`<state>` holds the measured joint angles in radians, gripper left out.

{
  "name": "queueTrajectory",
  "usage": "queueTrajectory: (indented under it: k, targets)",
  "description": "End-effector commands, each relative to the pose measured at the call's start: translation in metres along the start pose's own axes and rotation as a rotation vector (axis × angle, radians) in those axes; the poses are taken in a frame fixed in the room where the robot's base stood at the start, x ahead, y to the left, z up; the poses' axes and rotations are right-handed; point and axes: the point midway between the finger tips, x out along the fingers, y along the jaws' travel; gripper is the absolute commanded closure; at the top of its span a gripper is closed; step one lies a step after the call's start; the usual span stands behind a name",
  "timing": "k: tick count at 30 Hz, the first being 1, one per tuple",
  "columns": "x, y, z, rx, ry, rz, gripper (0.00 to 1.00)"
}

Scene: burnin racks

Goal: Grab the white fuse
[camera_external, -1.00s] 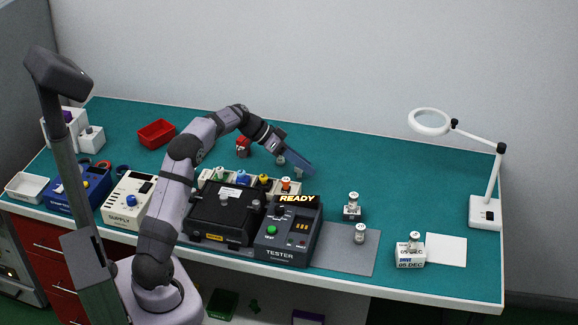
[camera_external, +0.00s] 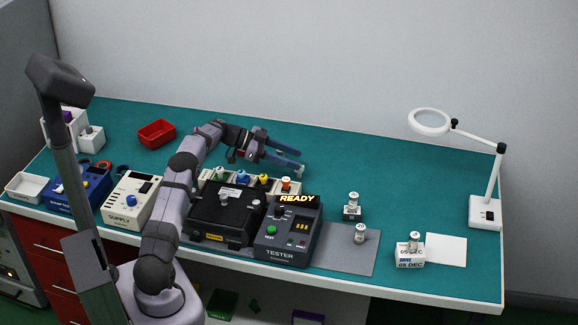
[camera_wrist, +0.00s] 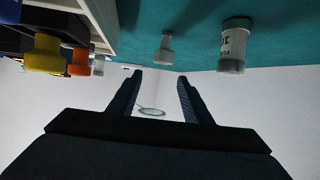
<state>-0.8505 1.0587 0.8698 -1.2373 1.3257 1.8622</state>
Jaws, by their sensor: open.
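Several small pale cylinders that look like fuses stand on the bench; I cannot tell which is the white fuse. My gripper (camera_external: 301,161) is open and empty above the bench, behind the fuse rack, pointing right. In the wrist view, a printed white fuse with a grey end (camera_wrist: 235,45) is close, beside and apart from the fingers (camera_wrist: 160,78). A smaller pale cylinder (camera_wrist: 163,50) stands farther off.
The rack (camera_external: 210,174) with coloured fuses stands behind the black case (camera_external: 222,215) and the tester (camera_external: 287,240). A red bin (camera_external: 157,133) lies at the back left. A magnifier lamp (camera_external: 485,210) stands at the right. The back right bench is clear.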

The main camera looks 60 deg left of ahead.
Motion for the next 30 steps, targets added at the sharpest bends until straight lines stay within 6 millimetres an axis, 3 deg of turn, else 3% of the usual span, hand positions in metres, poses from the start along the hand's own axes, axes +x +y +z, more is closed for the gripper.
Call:
queueTrajectory:
  k: [8, 15, 21, 30]
  targets:
    - [0.004, 0.000, 0.008, -0.003, -0.001, 0.000, 0.55]
    - [0.015, 0.001, 0.036, -0.005, 0.000, 0.001, 0.55]
    - [0.040, 0.001, 0.034, 0.000, 0.000, 0.001, 0.55]
    - [0.045, 0.000, 0.035, -0.001, 0.000, -0.001, 0.55]
